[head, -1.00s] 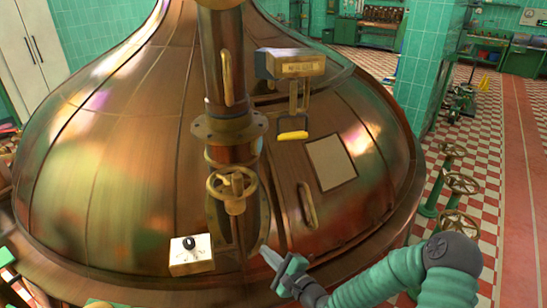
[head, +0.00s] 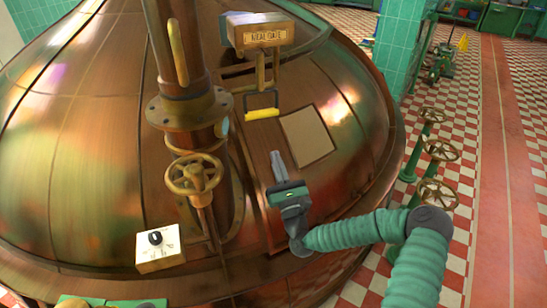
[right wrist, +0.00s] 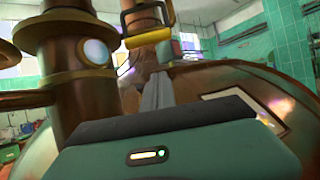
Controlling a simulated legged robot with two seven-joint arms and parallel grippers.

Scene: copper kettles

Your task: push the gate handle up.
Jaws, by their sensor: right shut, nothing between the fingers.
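The gate handle is a yellow grip (head: 262,114) on a dark bracket, hanging below a box labelled like "MEAL GATE" (head: 262,36) on the copper kettle. In the right wrist view the yellow handle (right wrist: 147,38) shows above and ahead of the fingers. My right gripper (head: 276,156) is shut and empty, fingers pointing up toward the handle. It is below the handle in the head view, apart from it. In the right wrist view the shut fingers (right wrist: 156,92) show just under the handle. My left gripper is not in view.
The copper kettle (head: 90,130) fills the middle. A vertical pipe with a brass handwheel (head: 195,177) stands left of my right gripper. A white switch box (head: 160,248) sits lower left. A pale panel (head: 307,137) lies right of the handle.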

